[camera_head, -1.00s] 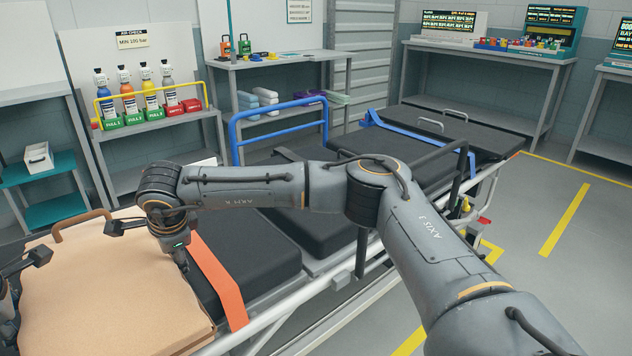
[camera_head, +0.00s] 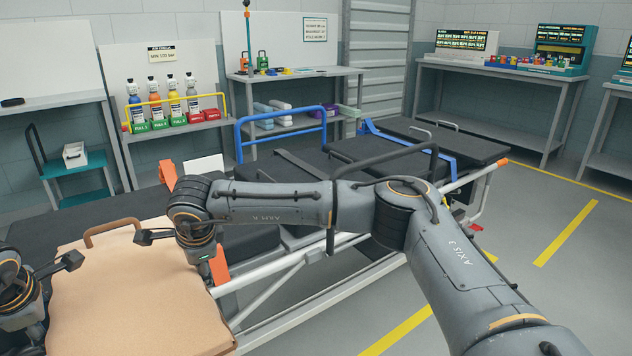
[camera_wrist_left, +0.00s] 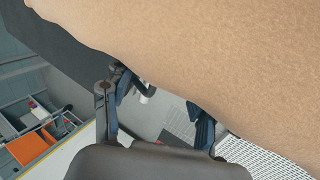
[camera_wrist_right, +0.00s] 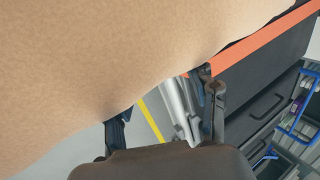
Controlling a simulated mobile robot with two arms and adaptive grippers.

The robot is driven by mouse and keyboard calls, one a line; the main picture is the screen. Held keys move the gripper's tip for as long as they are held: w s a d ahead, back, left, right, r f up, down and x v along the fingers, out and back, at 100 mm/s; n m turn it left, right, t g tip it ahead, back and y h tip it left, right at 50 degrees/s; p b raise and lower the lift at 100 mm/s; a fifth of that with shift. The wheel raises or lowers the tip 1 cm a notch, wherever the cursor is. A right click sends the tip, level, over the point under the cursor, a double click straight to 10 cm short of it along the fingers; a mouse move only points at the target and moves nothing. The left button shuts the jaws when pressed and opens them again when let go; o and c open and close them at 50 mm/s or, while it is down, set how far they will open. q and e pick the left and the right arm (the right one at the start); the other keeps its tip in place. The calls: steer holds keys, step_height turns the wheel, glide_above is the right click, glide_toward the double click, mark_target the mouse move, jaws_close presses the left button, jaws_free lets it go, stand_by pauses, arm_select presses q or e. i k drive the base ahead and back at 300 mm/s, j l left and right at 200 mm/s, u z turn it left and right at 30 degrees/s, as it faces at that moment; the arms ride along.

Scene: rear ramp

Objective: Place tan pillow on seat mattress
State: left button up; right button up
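The large tan pillow (camera_head: 140,300) is at the lower left of the head view, between my two grippers. My left gripper (camera_head: 22,300) is at its left side, partly cut off by the frame. My right gripper (camera_head: 203,258) is at its right edge. In the right wrist view, the pillow (camera_wrist_right: 90,60) dents around the fingers. The fingers stay apart, apparently clamped on its thick edges. The black stretcher mattress (camera_head: 150,205) lies behind the pillow and right of it; its seat section is partly hidden by my right arm.
An orange strap (camera_head: 167,175) crosses the mattress. A blue side rail (camera_head: 285,125), a dark rail and white frame bars edge the stretcher. A bottle rack (camera_head: 170,120) and benches stand along the wall. The floor at right is clear.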

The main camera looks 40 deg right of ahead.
mark_target(308, 175)
steer(key=k+l, duration=0.1)
steer(key=k, duration=0.55)
steer(key=i+l+z, duration=0.1)
steer(key=l+z, duration=0.35)
steer(key=l, duration=0.9)
